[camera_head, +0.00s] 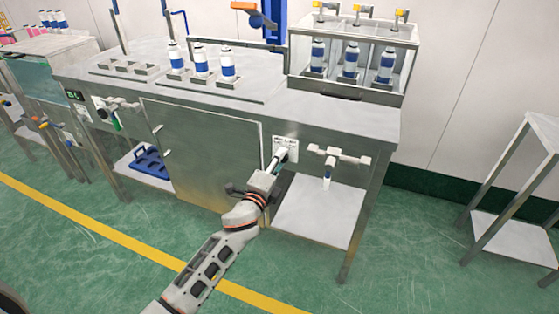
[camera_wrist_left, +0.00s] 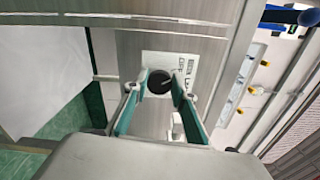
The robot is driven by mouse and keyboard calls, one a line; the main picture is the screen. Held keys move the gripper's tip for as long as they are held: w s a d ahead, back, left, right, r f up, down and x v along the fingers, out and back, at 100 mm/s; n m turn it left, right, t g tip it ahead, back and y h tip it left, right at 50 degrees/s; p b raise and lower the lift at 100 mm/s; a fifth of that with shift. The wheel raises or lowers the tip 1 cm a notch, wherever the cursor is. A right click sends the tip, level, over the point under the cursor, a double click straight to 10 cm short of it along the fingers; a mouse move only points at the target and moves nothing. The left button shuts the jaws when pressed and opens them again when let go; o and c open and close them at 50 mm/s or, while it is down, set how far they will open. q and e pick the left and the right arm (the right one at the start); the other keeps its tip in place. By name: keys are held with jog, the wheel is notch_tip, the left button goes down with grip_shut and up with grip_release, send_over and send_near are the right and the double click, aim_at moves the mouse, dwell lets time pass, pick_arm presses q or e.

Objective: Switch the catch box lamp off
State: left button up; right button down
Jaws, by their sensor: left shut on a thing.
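A black rotary knob (camera_wrist_left: 160,82) sits on a white label plate (camera_head: 288,142) on the bench's front panel. The label plate also shows in the wrist view (camera_wrist_left: 186,66), with lettering only partly legible. My left gripper (camera_head: 277,160) reaches up to this knob, and in the wrist view its teal-padded fingers (camera_wrist_left: 163,84) are shut on the knob's two sides. My right gripper is not in view.
A valve-like fitting (camera_head: 338,156) juts from the panel just right of the knob. A large metal door panel (camera_head: 205,150) is to the left, and a lower shelf (camera_head: 318,212) is below. Cans stand in a rack (camera_head: 200,62) on top. The green floor in front is clear.

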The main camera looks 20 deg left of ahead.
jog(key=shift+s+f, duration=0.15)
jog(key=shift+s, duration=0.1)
pick_arm(q)
jog(key=o, duration=1.1)
jog(key=s, duration=1.2)
jog(key=shift+a, duration=0.2)
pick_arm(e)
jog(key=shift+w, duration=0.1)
pick_arm(q)
jog(key=s+d+f+n+g+p, duration=0.1)
jog(key=s+n, duration=0.4)
jog(key=s, duration=0.5)
jog(key=s+d+f+n+g+h+p, duration=0.1)
jog(key=s+f+n+g+p, duration=0.3)
jog(key=s, duration=0.6)
jog(key=s+d+f+n+g+h+p, duration=0.1)
jog(key=s+f+n+p, duration=0.4)
jog(key=s, duration=0.6)
jog(key=shift+s+d+f+n+g+p, duration=0.15)
jog(key=shift+f+n+g+p, duration=0.25)
jog(key=shift+n+g+p, duration=0.35)
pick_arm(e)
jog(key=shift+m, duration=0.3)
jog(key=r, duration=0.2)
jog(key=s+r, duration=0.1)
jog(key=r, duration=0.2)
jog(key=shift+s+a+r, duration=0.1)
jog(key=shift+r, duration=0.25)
